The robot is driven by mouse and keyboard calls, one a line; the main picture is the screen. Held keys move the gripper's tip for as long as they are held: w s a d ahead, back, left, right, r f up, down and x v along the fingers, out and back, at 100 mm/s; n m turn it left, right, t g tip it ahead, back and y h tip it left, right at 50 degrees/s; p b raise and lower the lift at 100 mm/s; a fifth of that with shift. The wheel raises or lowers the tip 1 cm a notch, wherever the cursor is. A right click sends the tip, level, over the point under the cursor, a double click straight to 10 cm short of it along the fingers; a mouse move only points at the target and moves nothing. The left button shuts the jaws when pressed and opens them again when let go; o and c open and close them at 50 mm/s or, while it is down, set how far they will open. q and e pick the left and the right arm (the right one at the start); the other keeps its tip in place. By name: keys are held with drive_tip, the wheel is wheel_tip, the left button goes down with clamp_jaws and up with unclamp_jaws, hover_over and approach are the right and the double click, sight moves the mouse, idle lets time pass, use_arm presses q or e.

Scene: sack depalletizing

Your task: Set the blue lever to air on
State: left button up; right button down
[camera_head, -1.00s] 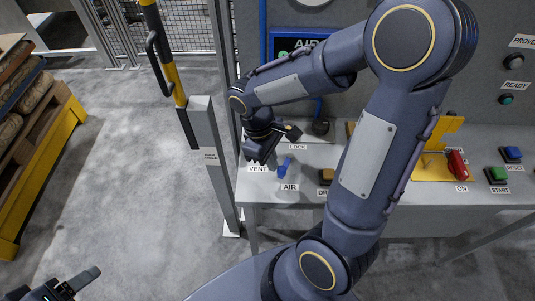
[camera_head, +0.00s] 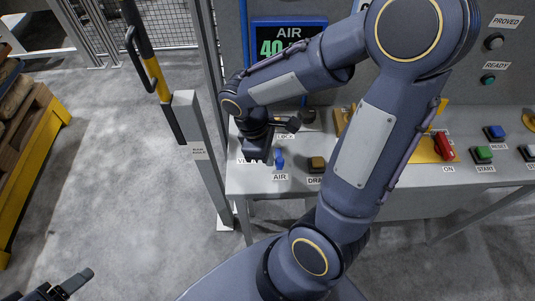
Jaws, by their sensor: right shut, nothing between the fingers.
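The small blue lever (camera_head: 279,160) stands on the grey console just behind the AIR label (camera_head: 280,177). It looks close to upright; its exact tilt is hard to tell. My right gripper (camera_head: 258,158) is shut and empty, pointing down just left of the lever. I cannot tell whether it touches the lever. It covers most of the VENT label. A display headed AIR (camera_head: 288,36) shows green digits starting with 4; my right arm hides the rest. My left gripper (camera_head: 76,285) shows only in part at the lower left, and its jaws are unclear.
A DRAIN-side button (camera_head: 316,163) sits right of the lever, and a dark knob (camera_head: 307,116) behind it. A red switch (camera_head: 444,146), green button (camera_head: 482,154) and blue button (camera_head: 495,132) are farther right. A grey post (camera_head: 199,140) stands left of the console (camera_head: 250,187).

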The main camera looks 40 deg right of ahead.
use_arm(q)
wheel_tip(320, 180, up, 7)
drive_tip(key=p, duration=0.6)
drive_tip(key=shift+s+p, duration=0.2)
drive_tip(key=shift+p, duration=0.2)
use_arm(e)
drive_tip(key=v, duration=1)
use_arm(q)
drive_tip(key=shift+a+f, duration=0.1)
drive_tip(key=shift+f, duration=0.05)
use_arm(e)
drive_tip(key=shift+s, duration=0.15)
use_arm(q)
drive_tip(key=shift+f+b, duration=2.2)
drive_tip(key=shift+b, duration=0.05)
use_arm(e)
drive_tip(key=s+a+r+m+t+y, duration=0.3)
drive_tip(key=s+m+t+y, duration=0.2)
drive_tip(key=s+m+t, duration=0.2)
drive_tip(key=shift+s+a+m+t+y, duration=0.3)
drive_tip(key=shift+s+m, duration=0.4)
drive_tip(key=shift+m, duration=0.7)
use_arm(q)
drive_tip(key=shift+c, duration=0.2)
use_arm(e)
drive_tip(key=shift+d, duration=0.15)
